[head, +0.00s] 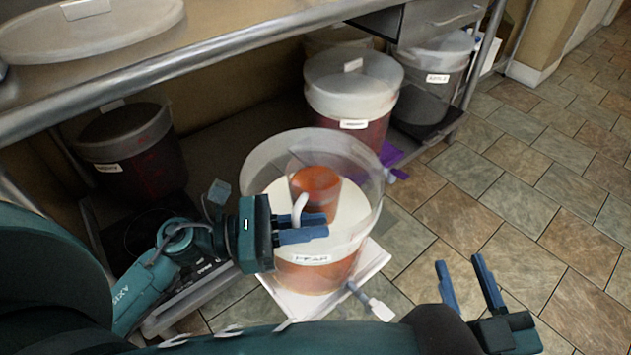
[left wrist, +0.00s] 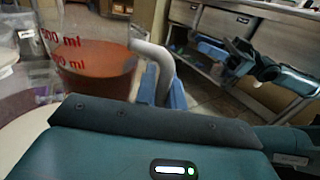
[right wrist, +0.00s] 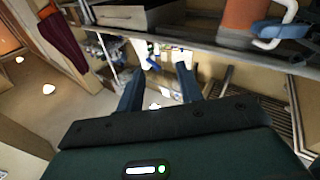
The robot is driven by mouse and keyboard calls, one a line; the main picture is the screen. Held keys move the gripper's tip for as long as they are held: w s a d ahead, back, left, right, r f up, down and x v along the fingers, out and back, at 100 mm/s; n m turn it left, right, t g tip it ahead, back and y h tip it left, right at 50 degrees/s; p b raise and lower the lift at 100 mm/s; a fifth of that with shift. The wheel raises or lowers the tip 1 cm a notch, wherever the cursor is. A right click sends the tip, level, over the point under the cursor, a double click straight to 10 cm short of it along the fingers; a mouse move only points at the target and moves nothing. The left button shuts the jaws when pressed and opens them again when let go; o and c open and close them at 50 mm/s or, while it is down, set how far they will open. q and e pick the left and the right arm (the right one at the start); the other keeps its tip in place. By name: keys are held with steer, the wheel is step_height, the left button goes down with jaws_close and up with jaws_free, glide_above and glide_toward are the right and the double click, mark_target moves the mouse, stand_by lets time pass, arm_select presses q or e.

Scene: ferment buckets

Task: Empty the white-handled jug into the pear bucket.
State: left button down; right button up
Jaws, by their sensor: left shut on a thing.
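The clear pear bucket (head: 313,259) stands on the lower level with its label facing me and its top open. Orange content shows in its lower part. The clear jug (head: 316,188) holds orange liquid and is over or within the bucket's mouth, near upright; I cannot tell its exact height. My left gripper (head: 302,230) is shut on the jug's white handle (head: 299,208). The left wrist view shows the jug (left wrist: 98,72) with red volume marks and its handle (left wrist: 153,68). My right gripper (head: 468,284) is open and empty, right of the bucket over the floor.
A white platform (head: 375,258) and a white-ended tap (head: 378,308) are by the bucket's base. A lidded bucket (head: 352,90) stands behind, another (head: 435,70) at back right, and a dark one (head: 125,150) at left. A steel table (head: 215,50) overhangs. Tiled floor (head: 530,200) is clear at right.

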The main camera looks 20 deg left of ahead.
mark_target(292, 196)
arm_select(q)
steer(key=shift+s+d+f+m+g+b, duration=0.2)
steer(key=shift+s+f+g+b, duration=0.05)
steer(key=shift+f+b, duration=0.25)
steer(key=shift+s+d+f+m+g+b, duration=0.25)
steer(key=shift+f+b, duration=0.15)
steer(key=shift+f, duration=0.2)
arm_select(e)
steer(key=shift+w+a+f+t+y, duration=0.2)
steer(key=shift+f+t+y, duration=0.1)
steer(key=shift+f, duration=0.1)
arm_select(q)
steer(key=shift+a+r, duration=0.1)
arm_select(e)
steer(key=shift+r, duration=0.1)
